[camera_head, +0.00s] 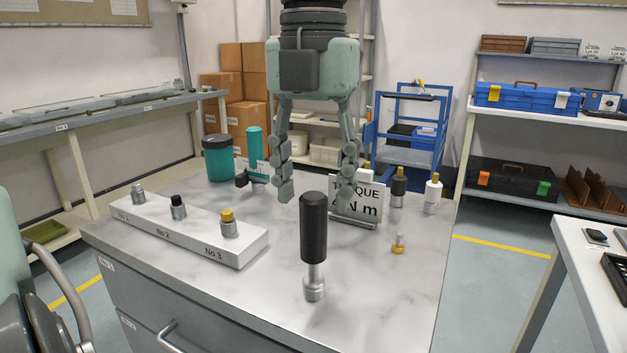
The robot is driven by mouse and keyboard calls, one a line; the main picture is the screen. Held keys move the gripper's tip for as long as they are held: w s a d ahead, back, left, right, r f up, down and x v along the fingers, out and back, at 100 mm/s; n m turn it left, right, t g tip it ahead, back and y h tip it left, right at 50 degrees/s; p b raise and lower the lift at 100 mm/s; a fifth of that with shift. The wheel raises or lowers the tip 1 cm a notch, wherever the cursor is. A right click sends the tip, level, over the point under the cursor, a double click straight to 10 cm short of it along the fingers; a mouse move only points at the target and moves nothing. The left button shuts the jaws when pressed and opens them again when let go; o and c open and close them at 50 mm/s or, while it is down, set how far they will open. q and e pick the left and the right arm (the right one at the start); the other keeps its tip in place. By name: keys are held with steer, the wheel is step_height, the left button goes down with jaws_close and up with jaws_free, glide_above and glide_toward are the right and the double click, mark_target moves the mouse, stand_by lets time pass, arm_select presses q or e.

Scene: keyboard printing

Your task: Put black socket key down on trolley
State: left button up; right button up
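The black socket key (313,230) has a black cylindrical handle and a silver socket end. It stands upright, socket down, on the marble-look top of the drawer trolley (376,290), near the front middle.
A white rack (160,229) with several bits stands left of the key. A teal cup (219,158), a teal tool (255,150), a torque sign (358,203) and several small socket tools (398,187) stand behind. A blue cart (405,130) is farther back. The front right top is clear.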

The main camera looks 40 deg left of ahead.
arm_select(q)
step_height(320, 180, up, 12)
steer(key=shift+r, duration=0.15)
stand_by(0.6)
stand_by(0.3)
